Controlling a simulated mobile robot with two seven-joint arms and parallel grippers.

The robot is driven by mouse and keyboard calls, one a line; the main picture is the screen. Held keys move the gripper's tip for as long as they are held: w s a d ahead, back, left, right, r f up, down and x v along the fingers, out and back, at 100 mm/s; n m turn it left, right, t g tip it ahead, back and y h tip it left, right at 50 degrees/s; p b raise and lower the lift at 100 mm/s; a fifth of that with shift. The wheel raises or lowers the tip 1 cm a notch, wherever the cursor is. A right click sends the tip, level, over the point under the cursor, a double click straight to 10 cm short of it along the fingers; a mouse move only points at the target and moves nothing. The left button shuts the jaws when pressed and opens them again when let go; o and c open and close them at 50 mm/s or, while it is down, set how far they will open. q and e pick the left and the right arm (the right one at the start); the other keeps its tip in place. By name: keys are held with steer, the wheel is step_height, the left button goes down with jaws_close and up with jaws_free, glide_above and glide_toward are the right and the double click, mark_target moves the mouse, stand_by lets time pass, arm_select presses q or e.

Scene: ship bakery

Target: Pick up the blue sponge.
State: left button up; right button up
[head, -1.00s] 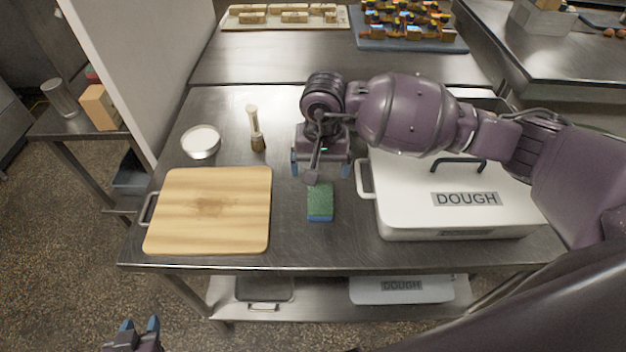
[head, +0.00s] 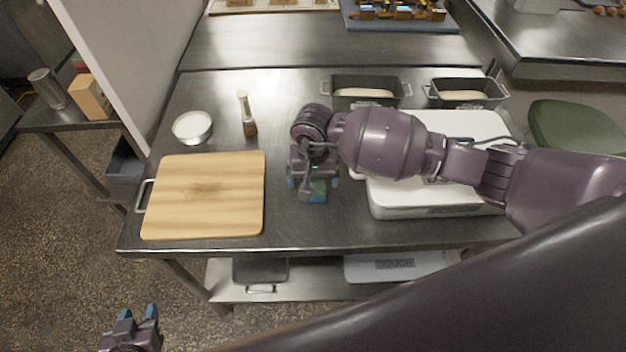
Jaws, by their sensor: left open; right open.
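The blue sponge (head: 319,195) with a green top lies on the steel table, between the wooden board and the white dough box. My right gripper (head: 313,184) is over it, pointing down, with its blue-tipped fingers apart. The gripper hides much of the sponge, and I cannot tell whether the fingers are beside it or still above it. My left gripper (head: 138,314) is open and empty, low at the left, over the floor in front of the table.
A wooden board (head: 205,195) lies left of the sponge. A white dough box (head: 400,202) stands close on the right, partly behind my arm. A white bowl (head: 192,127), a brush (head: 247,115) and two loaf tins (head: 366,90) stand farther back. The front of the steel table (head: 300,232) is clear.

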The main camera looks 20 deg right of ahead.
mark_target(313, 179)
steer(key=shift+f, duration=0.35)
arm_select(q)
steer(key=shift+s+f, duration=0.2)
steer(key=shift+s, duration=0.1)
arm_select(e)
steer(key=c, duration=1)
arm_select(q)
steer(key=shift+f+b, duration=0.6)
steer(key=shift+f, duration=0.05)
arm_select(e)
steer(key=shift+r, duration=10.05)
